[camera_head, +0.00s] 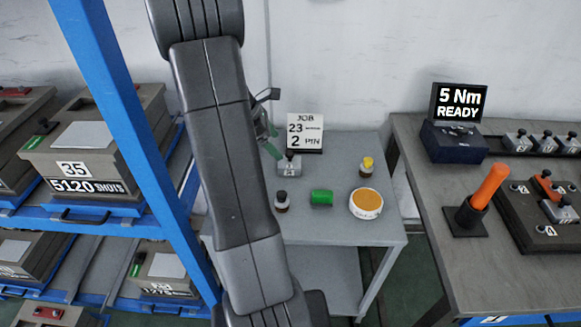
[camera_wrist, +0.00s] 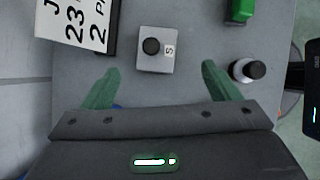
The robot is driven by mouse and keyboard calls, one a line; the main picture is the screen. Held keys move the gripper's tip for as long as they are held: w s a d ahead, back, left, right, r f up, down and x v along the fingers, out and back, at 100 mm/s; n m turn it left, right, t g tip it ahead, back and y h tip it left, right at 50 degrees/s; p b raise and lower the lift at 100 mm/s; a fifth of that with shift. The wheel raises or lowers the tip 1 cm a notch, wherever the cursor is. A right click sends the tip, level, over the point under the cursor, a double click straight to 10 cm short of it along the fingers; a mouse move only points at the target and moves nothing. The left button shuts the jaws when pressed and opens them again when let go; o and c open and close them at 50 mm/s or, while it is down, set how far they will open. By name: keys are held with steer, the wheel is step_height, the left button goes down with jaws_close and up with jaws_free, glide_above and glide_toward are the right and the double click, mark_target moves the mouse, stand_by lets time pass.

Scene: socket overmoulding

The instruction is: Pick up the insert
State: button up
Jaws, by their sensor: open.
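The insert looks to be the small grey block with a black round knob on top (camera_head: 289,166), standing on the grey side table (camera_head: 340,150) in front of the job sign. In the wrist view the block (camera_wrist: 168,64) lies ahead of my gripper (camera_wrist: 160,70), between the lines of its two green fingers. The fingers are spread wide and nothing is between them. The block has a small label whose character I cannot read surely. In the head view my arm hides most of the gripper; a green finger shows close beside the block.
A job sign (camera_head: 305,132) stands behind the block. A dark-capped bottle (camera_head: 282,203), green cylinder (camera_head: 321,198), yellow-capped bottle (camera_head: 366,169) and round orange-topped tin (camera_head: 366,204) share the table. A blue shelf rack (camera_head: 135,110) stands left; a workbench (camera_head: 425,160) stands right.

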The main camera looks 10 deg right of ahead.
mark_target(288, 155)
steer(key=x, duration=0.3)
steer(key=shift+w+f, duration=0.15)
steer(key=shift+f, duration=0.15)
steer(key=x, duration=0.5)
steer(key=shift+d+r, duration=0.15)
steer(key=shift+d, duration=0.25)
steer(key=shift+r, duration=0.1)
steer(key=c, duration=1.5)
